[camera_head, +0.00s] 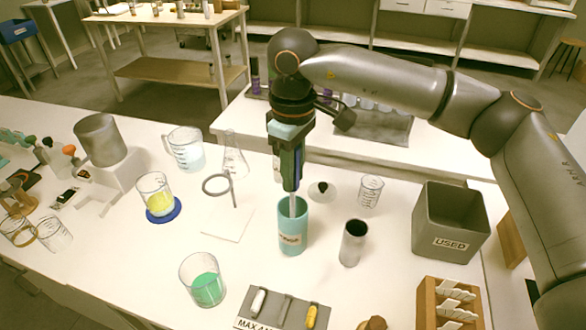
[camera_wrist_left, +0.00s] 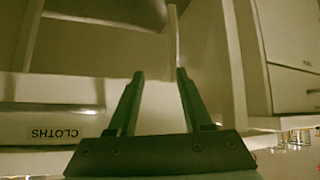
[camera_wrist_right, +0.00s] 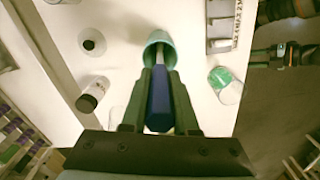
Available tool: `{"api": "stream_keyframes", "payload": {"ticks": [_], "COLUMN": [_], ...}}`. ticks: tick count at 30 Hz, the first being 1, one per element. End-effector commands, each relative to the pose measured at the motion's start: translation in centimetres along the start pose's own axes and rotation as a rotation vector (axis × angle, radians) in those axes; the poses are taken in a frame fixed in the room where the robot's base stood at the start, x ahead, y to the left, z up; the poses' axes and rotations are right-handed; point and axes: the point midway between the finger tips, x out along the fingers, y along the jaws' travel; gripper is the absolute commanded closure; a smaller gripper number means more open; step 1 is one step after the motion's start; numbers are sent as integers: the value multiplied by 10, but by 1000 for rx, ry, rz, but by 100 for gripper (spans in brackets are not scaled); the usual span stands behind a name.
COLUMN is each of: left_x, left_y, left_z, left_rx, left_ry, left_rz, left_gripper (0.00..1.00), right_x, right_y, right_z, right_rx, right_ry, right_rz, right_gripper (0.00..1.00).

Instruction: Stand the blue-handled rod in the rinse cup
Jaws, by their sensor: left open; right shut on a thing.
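The teal rinse cup (camera_head: 291,238) stands upright on the white table, with a label on its front; it also shows in the right wrist view (camera_wrist_right: 151,50). My right gripper (camera_head: 292,185) is above the cup and points down. It is shut on the blue handle of the rod (camera_wrist_right: 159,100). The rod's pale shaft (camera_head: 293,207) reaches down into the mouth of the cup; its lower end is hidden inside. I cannot tell whether it touches the bottom. My left gripper (camera_wrist_left: 158,75) is open and empty in the left wrist view, away from the cup.
A grey bin marked USED (camera_head: 450,243) is farther right. A beaker of green liquid (camera_head: 204,282) and a labelled tray (camera_head: 270,312) are in front. A ring stand (camera_head: 224,222) is to the left.

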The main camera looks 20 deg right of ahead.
Motion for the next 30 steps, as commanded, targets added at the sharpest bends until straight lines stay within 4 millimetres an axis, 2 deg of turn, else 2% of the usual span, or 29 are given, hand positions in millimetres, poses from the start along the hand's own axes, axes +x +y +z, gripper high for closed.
{"api": "stream_keyframes", "payload": {"ticks": [12, 13, 21, 30], "left_x": [3, 3, 3, 1], "left_y": [-2, -2, -3, -2], "left_z": [-2, -2, -2, 2], "left_rx": [5, 5, 5, 3], "left_ry": [5, 5, 5, -3], "left_rz": [0, 0, -2, -3], "left_gripper": [50, 50, 50, 50], "right_x": [3, 3, 3, 1], "right_y": [0, 0, 0, 0], "right_z": [0, 0, 0, 0], "right_rx": [0, 0, 0, 0], "right_ry": [0, 0, 0, 0], "right_rz": [0, 0, 0, 0], "right_gripper": [100, 69, 39, 37]}}
